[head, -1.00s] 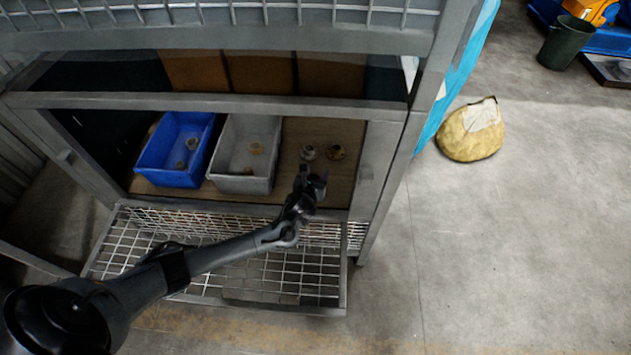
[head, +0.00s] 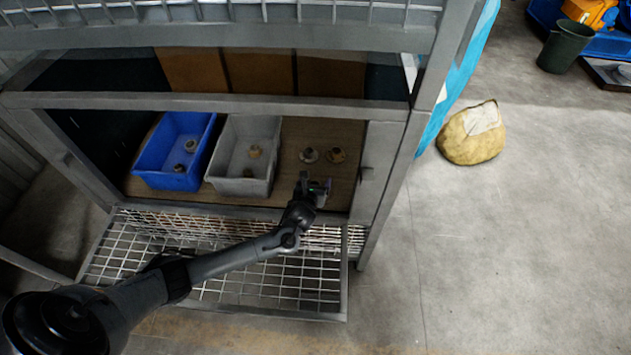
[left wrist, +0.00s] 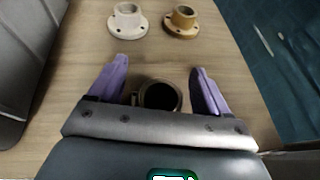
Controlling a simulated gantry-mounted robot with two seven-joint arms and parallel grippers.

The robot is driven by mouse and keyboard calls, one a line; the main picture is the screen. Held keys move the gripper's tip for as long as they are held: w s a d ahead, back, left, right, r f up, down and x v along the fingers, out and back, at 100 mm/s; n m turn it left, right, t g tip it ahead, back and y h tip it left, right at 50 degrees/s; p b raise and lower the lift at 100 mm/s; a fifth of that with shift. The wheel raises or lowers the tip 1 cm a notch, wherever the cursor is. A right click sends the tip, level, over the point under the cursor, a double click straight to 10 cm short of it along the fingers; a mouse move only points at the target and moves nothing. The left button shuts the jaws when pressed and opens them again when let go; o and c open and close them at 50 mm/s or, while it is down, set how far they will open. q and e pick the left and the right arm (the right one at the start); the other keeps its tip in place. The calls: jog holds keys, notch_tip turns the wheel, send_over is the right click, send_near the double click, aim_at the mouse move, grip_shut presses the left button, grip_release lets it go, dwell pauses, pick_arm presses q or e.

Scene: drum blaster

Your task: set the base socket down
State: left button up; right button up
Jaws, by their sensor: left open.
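My left gripper (head: 317,184) is over the front of the wooden shelf, right of the grey bin. In the left wrist view its two purple fingers (left wrist: 160,88) are spread open. A dark round socket (left wrist: 160,96) with an open top is between the fingers, with a gap on both sides. Its lower part is hidden by the gripper body, so I cannot tell fully how it rests. Beyond it stand a white flanged socket (left wrist: 128,21) and a brass flanged socket (left wrist: 181,22), upright. They also show in the head view, left (head: 308,155) and right (head: 336,155). My right gripper is not in view.
A blue bin (head: 150,180) and a grey bin (head: 240,187) stand left on the shelf, with small round parts inside. A wire-mesh flap (head: 225,290) lies lowered in front. A frame post (head: 378,165) bounds the right side, and a rail (head: 210,101) crosses above.

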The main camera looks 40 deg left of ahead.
pick_arm(q)
jog(key=shift+r, duration=0.1)
jog(key=shift+s+d+r+p, duration=0.15)
jog(key=shift+s+r+p, duration=0.05)
jog(key=shift+s+p, duration=0.1)
jog(key=p+v, duration=0.6)
jog(key=v, duration=0.3)
jog(key=shift+s+d+r, duration=0.1)
jog(key=shift+s+r, duration=0.05)
jog(key=shift+r, duration=0.05)
jog(key=shift+p+v, duration=0.35)
jog(key=shift+v, duration=0.55)
jog(key=shift+f, duration=0.15)
